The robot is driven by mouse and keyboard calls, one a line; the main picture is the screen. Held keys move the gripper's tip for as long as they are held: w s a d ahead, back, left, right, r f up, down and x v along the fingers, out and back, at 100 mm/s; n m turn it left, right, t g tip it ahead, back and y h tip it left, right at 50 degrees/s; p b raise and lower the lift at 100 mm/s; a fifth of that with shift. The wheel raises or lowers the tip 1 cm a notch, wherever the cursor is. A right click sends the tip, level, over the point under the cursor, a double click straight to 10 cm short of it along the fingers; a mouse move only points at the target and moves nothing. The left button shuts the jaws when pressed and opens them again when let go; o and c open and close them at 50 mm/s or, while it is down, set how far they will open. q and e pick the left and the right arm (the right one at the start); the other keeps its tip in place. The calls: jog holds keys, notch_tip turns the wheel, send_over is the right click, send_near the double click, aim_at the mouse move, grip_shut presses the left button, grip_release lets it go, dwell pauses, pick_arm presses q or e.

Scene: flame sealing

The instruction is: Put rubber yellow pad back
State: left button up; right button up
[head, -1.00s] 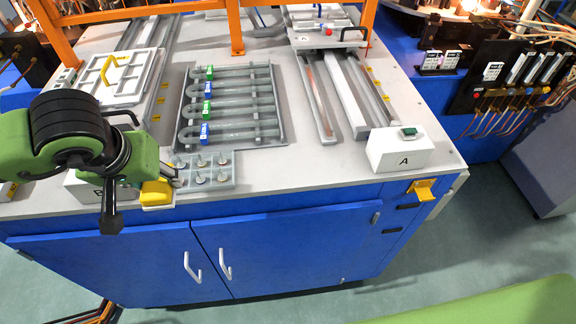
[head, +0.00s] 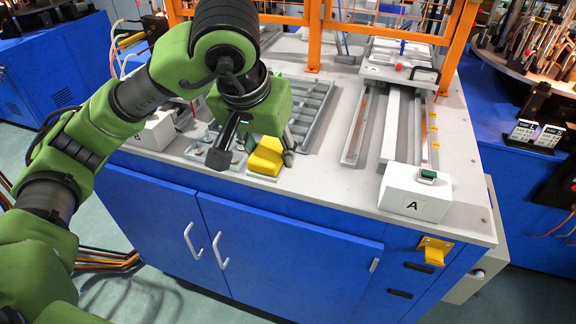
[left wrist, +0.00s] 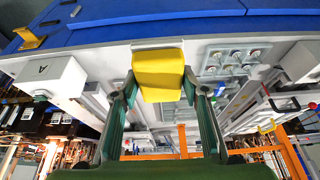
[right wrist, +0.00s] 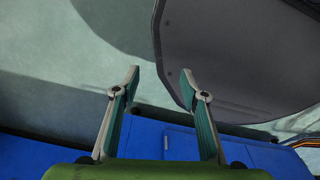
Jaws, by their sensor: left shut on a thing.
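The yellow rubber pad (head: 266,157) is near the table's front edge, left of the white box A, in the head view. My left gripper (head: 284,148) is shut on it. In the left wrist view, the pad (left wrist: 158,72) sits between the two fingers (left wrist: 158,88), with a thin pale strip showing at its far edge. I cannot tell whether the pad touches the surface below. My right gripper (right wrist: 160,77) is open and empty in the right wrist view, over the floor and beside a dark grey panel.
The white box A (head: 415,192) stands at the table's front right. A grey tray with several round posts (left wrist: 232,62) lies beside the pad. A grey rack (head: 312,100) and long metal rails (head: 390,125) lie farther back. Orange posts (head: 314,40) stand behind. The tabletop between pad and box is clear.

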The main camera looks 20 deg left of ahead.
pick_arm(q)
jog(key=p, duration=0.2)
send_near(287, 170)
jog(key=w, duration=0.1)
jog(key=w+f+p, duration=0.1)
jog(key=w, duration=0.1)
jog(key=shift+f, duration=0.15)
jog(key=shift+w+f, duration=0.15)
jog(key=shift+f, duration=0.1)
jog(key=p+x, duration=0.2)
jog(key=x, duration=0.1)
jog(key=shift+s+d, duration=0.1)
jog(key=shift+s, duration=0.2)
jog(key=shift+f, duration=0.7)
jog(key=o, duration=1.1)
jog(key=shift+r, duration=0.1)
pick_arm(e)
jog(key=r, duration=0.5)
jog(key=shift+s+d+r, duration=0.1)
jog(key=shift+s+d, duration=0.05)
jog(key=shift+d, duration=0.15)
